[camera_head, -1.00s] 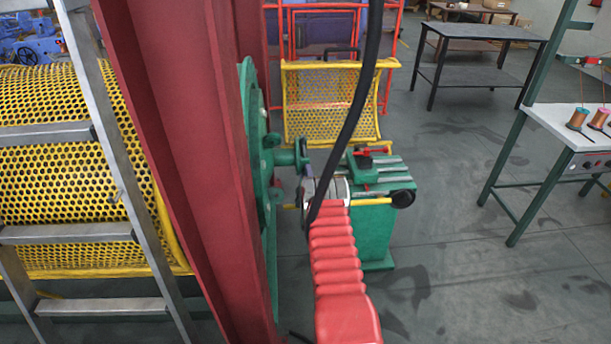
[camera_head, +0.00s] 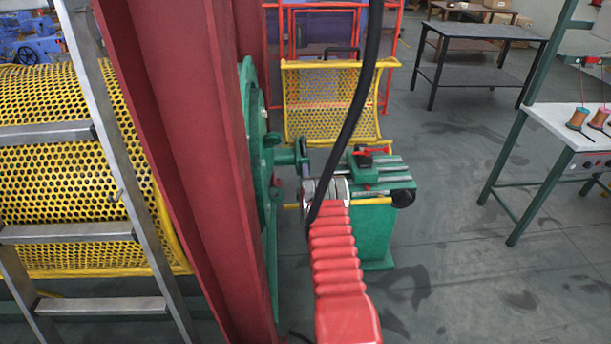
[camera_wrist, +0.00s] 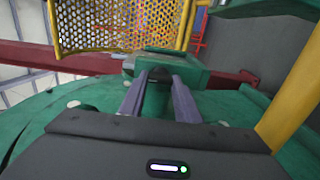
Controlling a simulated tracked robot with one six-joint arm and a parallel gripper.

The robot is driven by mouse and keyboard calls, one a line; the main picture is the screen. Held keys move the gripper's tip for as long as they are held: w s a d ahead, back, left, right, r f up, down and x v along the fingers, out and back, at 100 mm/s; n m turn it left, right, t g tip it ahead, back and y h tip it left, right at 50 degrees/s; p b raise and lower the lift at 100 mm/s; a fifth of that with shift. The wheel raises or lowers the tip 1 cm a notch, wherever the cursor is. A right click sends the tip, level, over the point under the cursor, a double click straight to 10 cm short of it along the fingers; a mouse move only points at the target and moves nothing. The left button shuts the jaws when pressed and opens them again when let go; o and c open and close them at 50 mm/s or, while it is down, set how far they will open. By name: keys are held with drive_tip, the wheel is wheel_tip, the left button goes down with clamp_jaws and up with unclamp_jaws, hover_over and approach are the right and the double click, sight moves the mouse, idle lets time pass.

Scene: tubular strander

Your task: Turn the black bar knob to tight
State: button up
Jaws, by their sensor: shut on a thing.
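Beyond the fingertips is a green block of the machine (camera_wrist: 190,67). In the head view my red arm reaches forward to the green machine beside the large green disc (camera_head: 256,170). The knob is hidden there behind my wrist, and its marks cannot be read.
A red column (camera_head: 185,150) and a metal ladder (camera_head: 115,160) stand close on the left. A yellow mesh guard (camera_head: 325,100) is behind the machine. A green stand (camera_head: 375,235) is right of my wrist. The floor further right is open, up to a white-topped bench (camera_head: 560,125).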

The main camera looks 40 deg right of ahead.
drive_tip(key=shift+a+f, duration=0.2)
drive_tip(key=shift+a, duration=0.05)
drive_tip(key=o, duration=0.7)
drive_tip(key=shift+w, duration=0.1)
drive_tip(key=shift+c, duration=0.2)
drive_tip(key=o, duration=0.4)
drive_tip(key=shift+d+r, duration=0.1)
drive_tip(key=shift+v, duration=6.9)
